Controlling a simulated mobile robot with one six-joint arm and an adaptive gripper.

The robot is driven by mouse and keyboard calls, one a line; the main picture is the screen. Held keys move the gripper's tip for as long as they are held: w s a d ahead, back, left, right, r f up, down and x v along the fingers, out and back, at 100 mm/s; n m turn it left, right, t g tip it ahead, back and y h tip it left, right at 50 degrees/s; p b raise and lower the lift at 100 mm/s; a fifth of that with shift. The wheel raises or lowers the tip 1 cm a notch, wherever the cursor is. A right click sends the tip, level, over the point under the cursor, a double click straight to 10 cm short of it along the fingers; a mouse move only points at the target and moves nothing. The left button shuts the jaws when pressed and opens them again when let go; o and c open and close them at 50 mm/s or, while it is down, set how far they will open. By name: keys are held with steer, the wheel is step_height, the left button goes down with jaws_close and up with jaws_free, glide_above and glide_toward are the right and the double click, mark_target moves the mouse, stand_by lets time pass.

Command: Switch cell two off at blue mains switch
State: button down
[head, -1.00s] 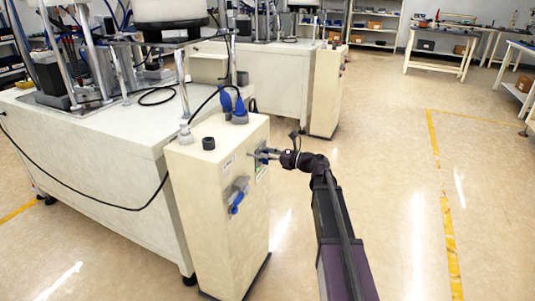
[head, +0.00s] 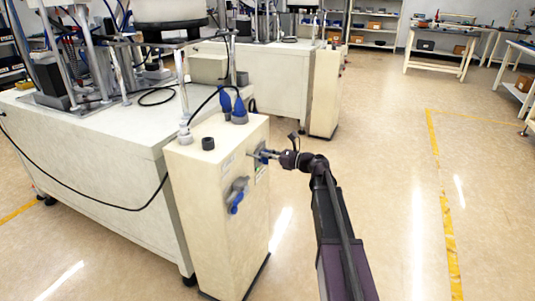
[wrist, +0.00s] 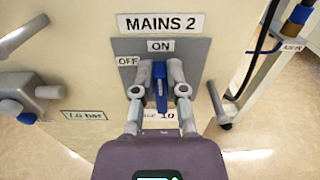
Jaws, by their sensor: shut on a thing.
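The blue mains switch (wrist: 159,88) sits on a grey plate (wrist: 190,50) under the label MAINS 2 (wrist: 161,23) in the wrist view. Its handle stands upright, in line with the ON label (wrist: 160,45); the OFF label (wrist: 128,61) is to its left. My gripper (wrist: 160,92) is shut on the blue handle, one finger on each side. In the head view my gripper (head: 262,155) reaches the side of the cream cabinet (head: 218,205) from the right, and the switch is mostly hidden there.
A second blue-handled valve (head: 238,196) is lower on the same cabinet face; a grey fitting (wrist: 22,92) and a 1.0 bar label (wrist: 84,115) are left of the switch. Blue connectors (head: 232,105) stand on the cabinet top. The floor to the right is clear.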

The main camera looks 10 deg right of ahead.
steer(key=shift+w+a, duration=0.1)
steer(key=n, duration=0.4)
steer(key=shift+s+a, duration=0.2)
steer(key=shift+s, duration=0.05)
steer(key=n, duration=0.4)
steer(key=shift+s+a+f+b, duration=0.2)
steer(key=shift+s+f+b, duration=0.05)
steer(key=shift+f+b, duration=0.1)
steer(key=n, duration=0.4)
steer(key=f+n+b, duration=0.1)
steer(key=n, duration=0.4)
steer(key=shift+s+a+f, duration=0.15)
steer(key=shift+n, duration=0.3)
